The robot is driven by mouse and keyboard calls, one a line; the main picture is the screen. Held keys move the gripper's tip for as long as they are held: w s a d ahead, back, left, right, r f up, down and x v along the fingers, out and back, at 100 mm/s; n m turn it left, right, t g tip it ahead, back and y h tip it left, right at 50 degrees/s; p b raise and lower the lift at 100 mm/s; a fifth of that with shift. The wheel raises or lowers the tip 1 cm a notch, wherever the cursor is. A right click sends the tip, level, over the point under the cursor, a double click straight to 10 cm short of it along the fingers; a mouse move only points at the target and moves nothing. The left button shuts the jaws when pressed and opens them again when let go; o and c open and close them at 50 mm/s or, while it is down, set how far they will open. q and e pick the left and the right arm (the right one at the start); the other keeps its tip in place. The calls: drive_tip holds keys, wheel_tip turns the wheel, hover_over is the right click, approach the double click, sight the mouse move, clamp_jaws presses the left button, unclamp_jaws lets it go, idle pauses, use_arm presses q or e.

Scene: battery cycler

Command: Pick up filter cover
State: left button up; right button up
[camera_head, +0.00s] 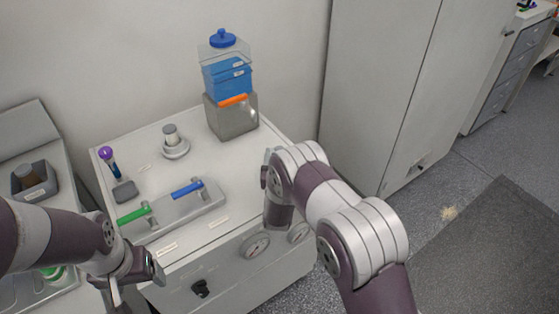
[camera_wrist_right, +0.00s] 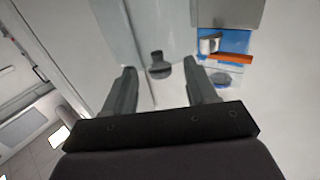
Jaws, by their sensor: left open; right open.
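No part is labelled clearly as the filter cover. A pale cylinder with a dark top (camera_head: 171,134) stands upright on a round white base (camera_head: 176,150) on the white bench top; I cannot tell if it is the cover. My left gripper (camera_head: 134,283) is open and empty at the bench's front left, low and apart from the cylinder. My right gripper (camera_wrist_right: 161,88) is open in the right wrist view, with nothing between its fingers. In the head view it is mostly hidden behind my right arm, to the right of the bench top.
A blue tank (camera_head: 228,82) with an orange handle (camera_head: 233,101) sits on a grey block (camera_head: 232,119) at the back. A grey tray (camera_head: 178,213) with green and blue handles lies in front. A purple-topped tool (camera_head: 106,155) stands left. Grey cabinets (camera_head: 385,80) stand right.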

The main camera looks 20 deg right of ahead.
drive_tip(key=x, duration=0.3)
drive_tip(key=shift+s, duration=0.1)
clamp_jaws()
